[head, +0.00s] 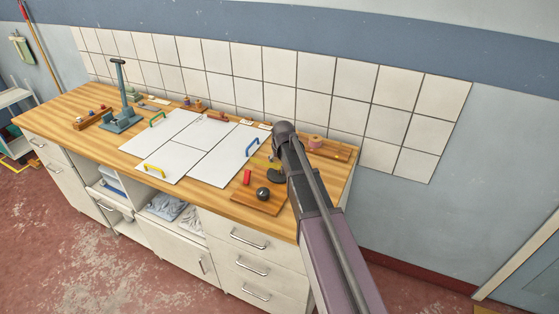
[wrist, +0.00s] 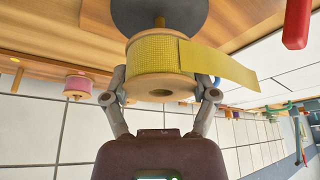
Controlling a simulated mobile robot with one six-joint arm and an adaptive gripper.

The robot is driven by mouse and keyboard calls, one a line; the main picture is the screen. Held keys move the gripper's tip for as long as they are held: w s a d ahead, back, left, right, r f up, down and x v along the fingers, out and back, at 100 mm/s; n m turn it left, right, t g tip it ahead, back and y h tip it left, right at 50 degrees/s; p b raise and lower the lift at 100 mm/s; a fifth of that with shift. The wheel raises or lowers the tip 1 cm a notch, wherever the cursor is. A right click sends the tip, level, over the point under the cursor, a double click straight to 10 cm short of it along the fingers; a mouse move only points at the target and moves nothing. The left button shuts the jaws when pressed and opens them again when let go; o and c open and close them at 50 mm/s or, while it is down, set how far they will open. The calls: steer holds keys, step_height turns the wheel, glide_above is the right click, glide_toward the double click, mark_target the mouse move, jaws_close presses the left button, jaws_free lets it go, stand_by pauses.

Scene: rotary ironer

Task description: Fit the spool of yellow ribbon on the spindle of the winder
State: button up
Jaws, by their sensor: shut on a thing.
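The spool of yellow ribbon (wrist: 150,60) is between the fingers of my gripper (wrist: 160,84) in the wrist view, with a loose ribbon tail to the right. A dark round disc (wrist: 160,10) of the winder lies beyond the spool, and a short stretch of brass-coloured spindle (wrist: 160,22) shows between them. The spool and spindle look roughly in line; I cannot tell whether the spindle's end is inside the spool. The spool's near hole looks dark. In the head view, my arm largely hides the spool; the winder's dark disc (head: 277,176) shows beside it.
A pink spool (wrist: 77,86) sits on a wooden rack at the back, with a bare peg (wrist: 16,78) beside it. A red handle (head: 247,177) and a black knob (head: 263,193) are near the winder. White panels (head: 190,145) with coloured handles cover the bench middle.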

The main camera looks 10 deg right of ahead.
steer(key=shift+f+b, duration=1.05)
stand_by(0.4)
steer(key=o, duration=1)
steer(key=shift+r, duration=0.15)
steer(key=shift+a+r+p, duration=0.1)
steer(key=shift+r+p, duration=4.4)
steer(key=shift+p, duration=0.15)
steer(key=s+f+g+b, duration=0.1)
steer(key=s+f+g, duration=0.1)
steer(key=s, duration=1.2)
steer(key=s+f+g+b, duration=0.1)
steer(key=s+g, duration=0.1)
steer(key=s, duration=1.3)
steer(key=shift+d+f+g, duration=0.3)
steer(key=shift+d+f, duration=0.05)
steer(key=shift+f, duration=0.05)
